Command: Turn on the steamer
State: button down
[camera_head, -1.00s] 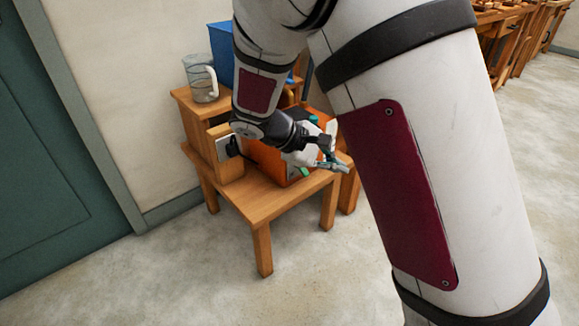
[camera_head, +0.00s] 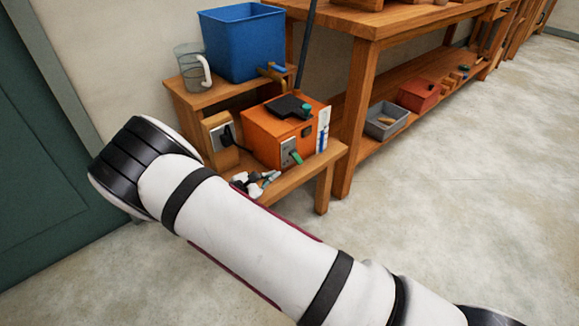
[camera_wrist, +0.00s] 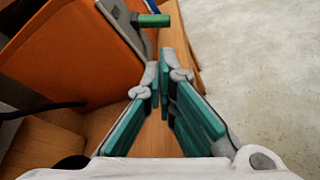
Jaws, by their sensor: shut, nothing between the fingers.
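The steamer looks to be the orange box (camera_head: 270,135) on the low wooden stand, with a black piece and a green knob (camera_head: 307,109) on top. Its front has a grey plate (camera_head: 287,150) with a green-handled lever (camera_head: 297,157). My gripper (camera_head: 272,177) is low in front of the box, below the lever, partly hidden by my arm. In the wrist view the teal-padded fingers (camera_wrist: 163,88) are shut and empty. The green lever handle (camera_wrist: 153,20) shows just beyond and above the fingertips, apart from them. The orange side (camera_wrist: 65,50) fills the upper left.
A black plug and cord (camera_head: 228,135) sit on a wooden block left of the box. A clear jug (camera_head: 188,72) and blue bin (camera_head: 240,42) stand behind. A workbench (camera_head: 352,110) is to the right. Open floor (camera_head: 450,170) lies at the right.

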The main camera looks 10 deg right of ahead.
aim_at(297, 158)
jog(key=shift+a+f, duration=0.1)
jog(key=shift+w, duration=0.1)
jog(key=b+x, duration=0.3)
jog(key=x, duration=0.5)
jog(key=shift+f, duration=0.15)
jog(key=shift+b+x, duration=0.4)
jog(key=shift+x, duration=0.55)
